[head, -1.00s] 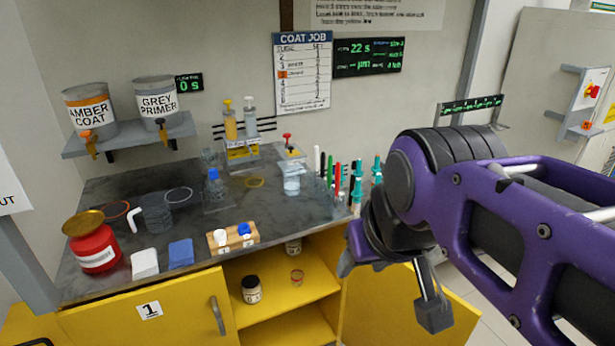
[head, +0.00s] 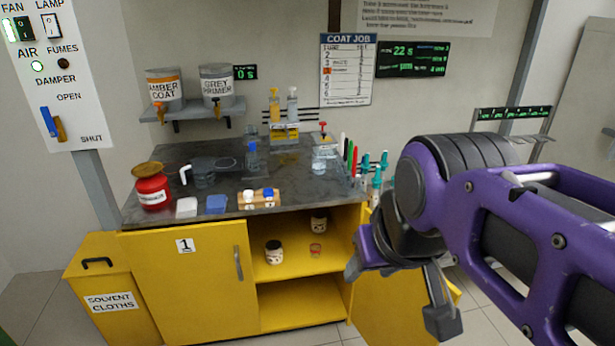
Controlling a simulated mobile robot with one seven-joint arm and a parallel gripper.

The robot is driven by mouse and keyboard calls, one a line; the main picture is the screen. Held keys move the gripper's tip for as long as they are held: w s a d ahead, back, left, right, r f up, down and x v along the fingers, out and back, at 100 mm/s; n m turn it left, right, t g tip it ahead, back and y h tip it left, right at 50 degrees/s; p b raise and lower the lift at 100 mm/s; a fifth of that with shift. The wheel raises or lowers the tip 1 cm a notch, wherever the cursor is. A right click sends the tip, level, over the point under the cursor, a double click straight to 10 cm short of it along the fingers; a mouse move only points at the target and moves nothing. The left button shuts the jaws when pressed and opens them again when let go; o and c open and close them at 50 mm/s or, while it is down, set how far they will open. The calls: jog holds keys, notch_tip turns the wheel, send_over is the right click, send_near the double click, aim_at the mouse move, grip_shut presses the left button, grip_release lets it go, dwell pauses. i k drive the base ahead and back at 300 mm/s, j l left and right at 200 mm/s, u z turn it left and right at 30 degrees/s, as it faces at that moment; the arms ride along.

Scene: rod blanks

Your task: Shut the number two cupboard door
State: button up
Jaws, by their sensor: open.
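The yellow cupboard (head: 346,250) under the bench has its right-hand side open, showing two shelves. The open door (head: 385,312) swings out at the right, partly hidden behind my arm. No number shows on this door from here. The left door (head: 190,290) is closed, carries a label "1" (head: 185,245) and has a grey bar handle (head: 238,263). My gripper (head: 400,294) is open and empty, its fingers apart in front of the open door in the picture. I cannot tell whether it touches the door.
Inside the cupboard are two jars, one of them on the left (head: 273,251), and a small red ring-like item (head: 315,249). A yellow solvent cloths bin (head: 108,305) stands left. The dark benchtop (head: 230,190) holds bottles, cups and a red can (head: 152,188).

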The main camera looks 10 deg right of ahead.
aim_at(387, 311)
jog(key=k+l+u, duration=0.2)
jog(key=l, duration=0.15)
jog(key=k+l+u, duration=0.4)
jog(key=l, duration=0.25)
jog(key=l+u, duration=0.15)
jog(key=l, duration=0.3)
jog(key=l+u, duration=0.3)
jog(key=l, duration=0.55)
jog(key=k+l+u, duration=0.1)
jog(key=l+u, duration=0.25)
jog(key=l, duration=0.45)
jog(key=l+u, duration=0.2)
jog(key=l, duration=0.95)
jog(key=k+j+z, duration=0.1)
jog(key=k+j, duration=0.15)
jog(key=k, duration=0.1)
